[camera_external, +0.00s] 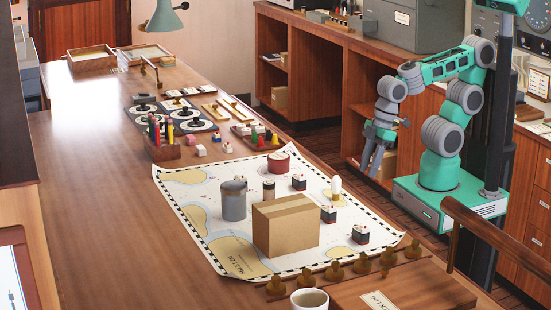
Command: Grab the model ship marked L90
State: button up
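Small model ships with dark hulls and white tops stand on the sea chart (205,208) on the table. One ship (299,183) is near the chart's far right part, one (328,214) is just right of the cardboard box (286,228), and one (361,235) is near the chart's right edge. Their markings are too small to read, so I cannot tell which is L90. The box may hide things behind it. My gripper (371,168) hangs beyond the table's right edge, pointing down, apart from all the ships. Its fingers look spread and empty.
A grey metal mug (233,200), a dark cylinder (268,190), a round red tin (278,163) and a white bulb-shaped thing (336,185) stand on the chart. The table's left side is clear.

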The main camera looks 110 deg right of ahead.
jog(key=shift+o, duration=0.2)
dwell(0.3)
jog(key=o, duration=0.3)
jog(key=shift+o, duration=0.2)
